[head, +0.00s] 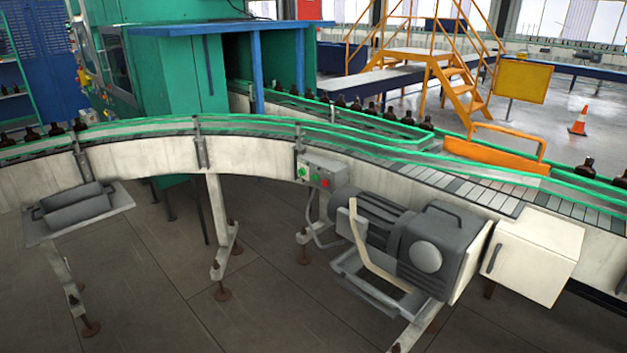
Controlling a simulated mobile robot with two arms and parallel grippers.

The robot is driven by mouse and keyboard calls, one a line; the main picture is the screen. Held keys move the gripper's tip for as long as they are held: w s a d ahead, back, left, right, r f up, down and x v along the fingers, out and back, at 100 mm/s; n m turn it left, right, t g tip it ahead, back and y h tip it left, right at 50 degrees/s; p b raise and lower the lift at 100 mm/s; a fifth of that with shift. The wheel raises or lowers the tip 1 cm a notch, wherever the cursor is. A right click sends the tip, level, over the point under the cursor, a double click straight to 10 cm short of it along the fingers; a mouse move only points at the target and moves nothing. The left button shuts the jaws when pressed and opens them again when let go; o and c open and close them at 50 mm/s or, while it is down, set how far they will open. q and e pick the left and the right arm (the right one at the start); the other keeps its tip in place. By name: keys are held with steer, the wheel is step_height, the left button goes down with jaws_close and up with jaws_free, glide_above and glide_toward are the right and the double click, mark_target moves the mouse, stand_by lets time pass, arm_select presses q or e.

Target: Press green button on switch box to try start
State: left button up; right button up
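A small grey switch box (322,174) is fixed to the side of the conveyor, left of a big grey motor. A green button (303,172) shows on its left part, with what looks like another green spot (315,176) beside it. A red button (325,183) is on its right part. Neither of my grippers shows in the head view, and nothing touches the switch box.
The grey motor (400,235) juts out from the conveyor (240,155), below and right of the switch box. A white cabinet (535,258) is further right. A grey tray with rollers (78,211) juts out at the left. Floor (170,290) in front is partly clear between support legs.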

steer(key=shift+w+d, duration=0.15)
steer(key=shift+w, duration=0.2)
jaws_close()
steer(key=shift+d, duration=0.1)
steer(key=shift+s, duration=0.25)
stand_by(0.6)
